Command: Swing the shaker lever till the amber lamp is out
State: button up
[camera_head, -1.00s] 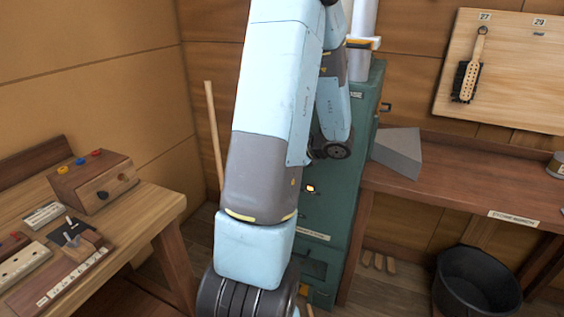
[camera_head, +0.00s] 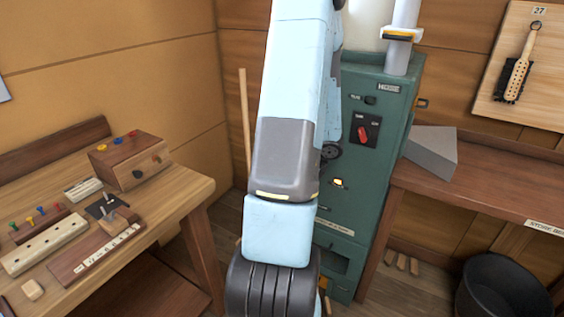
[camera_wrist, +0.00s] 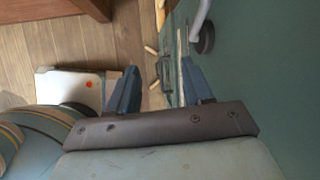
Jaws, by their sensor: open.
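The green cabinet (camera_head: 376,205) stands behind my arm in the head view. A small amber lamp (camera_head: 338,183) glows on its front. A grey bar with a round black end (camera_wrist: 204,36), perhaps the shaker lever, shows at the top of the wrist view beside the green panel. It is just beyond my right finger and apart from it. My gripper (camera_wrist: 160,66) is open, with nothing between its fingers. My arm hides the gripper and part of the cabinet front in the head view.
A red rotary switch (camera_head: 364,133) is above the lamp. A wooden bench (camera_head: 180,195) with a control box stands left. A grey wedge (camera_head: 431,151) lies on the right bench, with a black tub (camera_head: 503,292) below. Plank floor shows between bench and cabinet.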

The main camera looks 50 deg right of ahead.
jog(key=shift+o, duration=1.2)
notch_tip(320, 180, down, 7)
jog(key=w+a+n+g+h, duration=0.1)
jog(key=a+n+g+h, duration=0.1)
jog(key=g, duration=0.3)
jog(key=shift+n, duration=0.8)
jog(key=w+a+r+n+h, duration=0.8)
jog(key=w+a+n+h, duration=0.25)
jog(key=n+h, duration=0.35)
jog(key=shift+m+h, duration=0.5)
jog(key=shift+h, duration=0.2)
jog(key=d, duration=1.4)
jog(key=shift+w+d+f, duration=0.1)
jog(key=shift+w+d, duration=0.2)
jog(key=shift+w, duration=0.1)
jog(key=shift+c, duration=0.4)
grip_shut()
